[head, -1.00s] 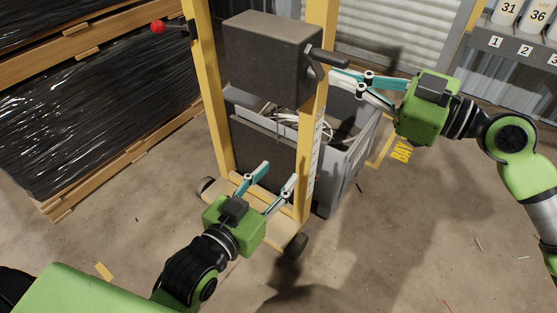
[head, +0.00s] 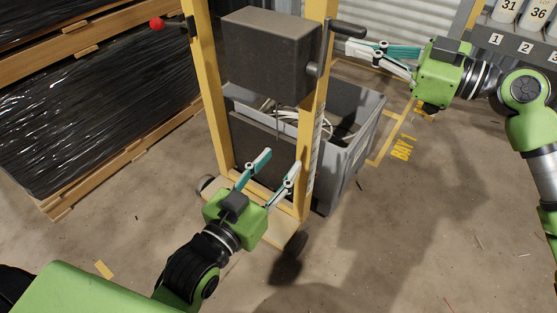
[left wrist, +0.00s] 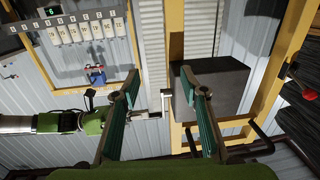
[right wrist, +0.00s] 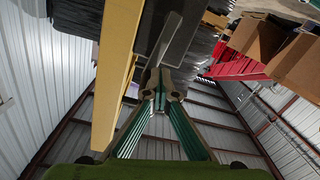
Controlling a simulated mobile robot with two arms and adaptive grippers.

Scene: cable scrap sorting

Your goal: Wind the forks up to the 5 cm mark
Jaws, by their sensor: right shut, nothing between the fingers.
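A yellow-framed lift (head: 207,100) stands upright in the middle of the head view, with a dark grey box (head: 265,55) between its posts. The crank (head: 348,30) is on the box's right side, its handle up and pointing right. A white marked scale (head: 317,150) runs down the right post; its marks are too small to read. A grey crate (head: 365,145) with pale cables sits behind the posts; the forks are hidden. My right gripper (head: 350,46) is shut and empty just below the handle; I cannot tell whether they touch. My left gripper (head: 283,158) is open and empty before the lower frame.
A red knob (head: 157,24) sticks out left of the mast. Black-wrapped pallets (head: 90,110) fill the left side. A shelf with numbered containers (head: 508,50) is at top right.

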